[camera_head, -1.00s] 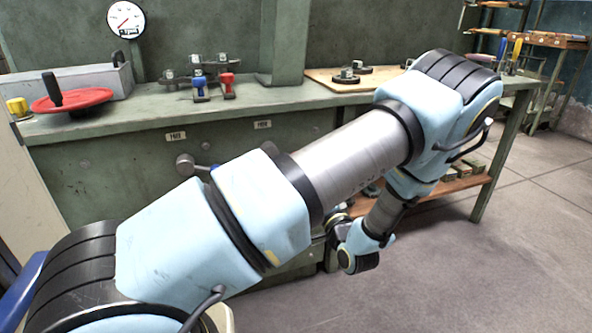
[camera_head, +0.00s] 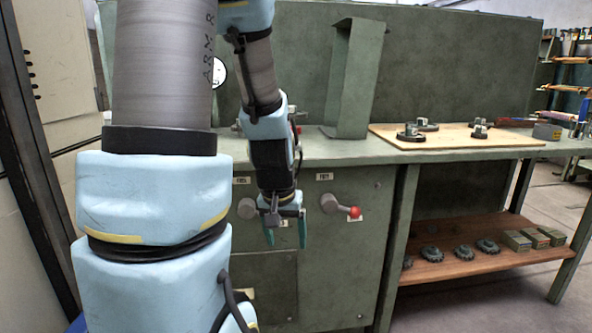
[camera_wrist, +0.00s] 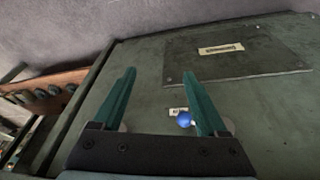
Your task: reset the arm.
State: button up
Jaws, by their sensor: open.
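My gripper (camera_head: 286,240) hangs downward in the head view in front of the green cabinet (camera_head: 345,265) under the workbench. Its two teal fingers are apart with nothing between them. In the wrist view my gripper (camera_wrist: 158,75) is also open and empty, over the green cabinet face (camera_wrist: 150,105). My arm rises up the left of the head view, passes out at the top and comes back down to the gripper. A blue knob (camera_wrist: 184,119) shows beside one finger in the wrist view.
A lever with a red knob (camera_head: 354,212) sticks out of the cabinet just right of my gripper. A green upright channel (camera_head: 355,80) stands on the bench (camera_head: 345,150). A board (camera_head: 455,143) carries dark parts. A wooden shelf (camera_head: 450,270) lies below. Free floor shows at right.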

jog(key=s+a+r+g, duration=0.1)
jog(key=s+a+r, duration=0.1)
jog(key=s+a, duration=0.3)
notch_tip(320, 180, up, 24)
jog(key=p, duration=2.3)
jog(key=shift+d+f+n+y+p, duration=0.25)
jog(key=shift+n+y+p, duration=0.1)
jog(key=shift+n+y, duration=0.05)
